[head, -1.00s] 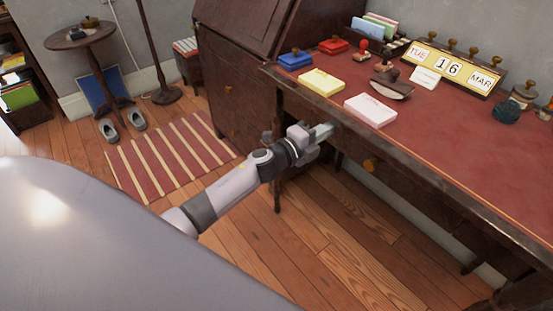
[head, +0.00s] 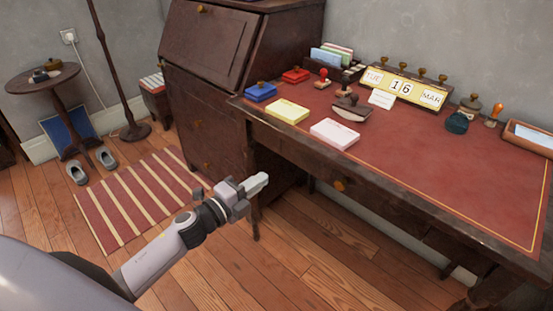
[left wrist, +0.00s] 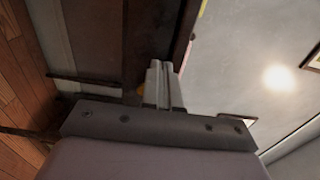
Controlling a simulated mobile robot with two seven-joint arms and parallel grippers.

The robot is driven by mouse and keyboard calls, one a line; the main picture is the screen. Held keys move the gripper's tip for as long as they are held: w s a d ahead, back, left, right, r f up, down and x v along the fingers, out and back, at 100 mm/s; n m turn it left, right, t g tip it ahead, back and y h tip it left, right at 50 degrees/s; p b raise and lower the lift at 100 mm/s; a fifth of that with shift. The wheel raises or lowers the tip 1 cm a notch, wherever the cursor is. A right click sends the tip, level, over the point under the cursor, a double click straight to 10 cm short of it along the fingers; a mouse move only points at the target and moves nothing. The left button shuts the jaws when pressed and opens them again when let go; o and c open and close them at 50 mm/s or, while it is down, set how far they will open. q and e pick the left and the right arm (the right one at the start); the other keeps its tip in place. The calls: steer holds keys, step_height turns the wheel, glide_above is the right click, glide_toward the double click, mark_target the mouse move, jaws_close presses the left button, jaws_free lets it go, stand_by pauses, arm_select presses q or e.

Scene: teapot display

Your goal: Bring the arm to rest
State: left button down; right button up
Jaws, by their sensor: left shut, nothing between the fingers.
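My left arm comes in from the lower left in the head view. My left gripper (head: 259,182) is shut and empty, held in the air in front of the desk (head: 470,190), below the level of its top. In the left wrist view the two fingers (left wrist: 161,85) lie together with nothing between them, and the dark desk edge shows beyond them. My right gripper is in neither view.
The desk top holds a yellow pad (head: 288,111), a pink pad (head: 335,134), a rocker blotter (head: 351,108) and a date display (head: 402,89). A dark bureau (head: 215,85) stands at the desk's left. A striped rug (head: 145,195) lies on the floor, with open floor around it.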

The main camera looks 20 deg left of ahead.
arm_select(q)
steer(key=s+d+f+n+g+y, duration=0.25)
steer(key=s+f+n, duration=0.35)
steer(key=s+n, duration=0.45)
steer(key=s+d+f+n+g+y, duration=0.1)
steer(key=s+d+f+n+g, duration=0.4)
steer(key=s+n, duration=0.5)
step_height(320, 180, up, 12)
steer(key=s+a+p, duration=0.1)
steer(key=s+p, duration=0.1)
steer(key=p, duration=1.4)
steer(key=shift+s+a+m+t, duration=0.35)
steer(key=shift+s+m+t, duration=0.05)
steer(key=shift+m+t, duration=0.05)
steer(key=shift+y, duration=0.25)
